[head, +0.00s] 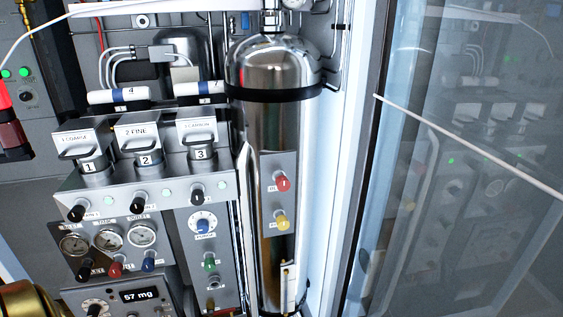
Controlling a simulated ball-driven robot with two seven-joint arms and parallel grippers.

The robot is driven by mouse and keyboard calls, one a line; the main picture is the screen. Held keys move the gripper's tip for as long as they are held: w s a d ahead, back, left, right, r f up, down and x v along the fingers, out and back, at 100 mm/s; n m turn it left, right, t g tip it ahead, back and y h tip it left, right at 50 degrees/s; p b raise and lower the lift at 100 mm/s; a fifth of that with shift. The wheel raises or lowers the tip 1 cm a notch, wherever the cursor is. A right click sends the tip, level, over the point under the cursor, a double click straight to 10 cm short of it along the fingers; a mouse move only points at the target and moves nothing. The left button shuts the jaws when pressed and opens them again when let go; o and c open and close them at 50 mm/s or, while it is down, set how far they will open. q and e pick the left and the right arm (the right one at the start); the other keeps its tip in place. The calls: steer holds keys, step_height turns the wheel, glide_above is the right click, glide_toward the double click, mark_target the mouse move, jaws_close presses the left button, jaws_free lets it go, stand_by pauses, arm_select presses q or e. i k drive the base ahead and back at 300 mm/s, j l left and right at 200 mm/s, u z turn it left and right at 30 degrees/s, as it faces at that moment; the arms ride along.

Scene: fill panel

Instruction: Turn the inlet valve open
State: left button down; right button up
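No label that I can read for certain names the inlet valve. Under three round gauges (108,240) at the lower left sit a black knob (86,268), a red knob (115,269) and a blue knob (148,262), with labels too small to read surely. A larger blue dial knob (203,225) sits on the column to their right. A green knob (209,264) is below it. On the tall polished tank (270,130), a grey plate carries a red knob (282,183) above a yellow knob (281,222). Neither of my grippers shows.
Three numbered canisters (145,150) stand above a row of black knobs (138,204). A display (139,295) reads 57 mg. A glass pane (470,180) fills the right side. A thin white line (470,145) crosses it. A red and dark object (10,125) is cut off at the left edge.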

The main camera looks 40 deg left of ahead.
mark_target(83, 276)
steer(key=u, duration=2.55)
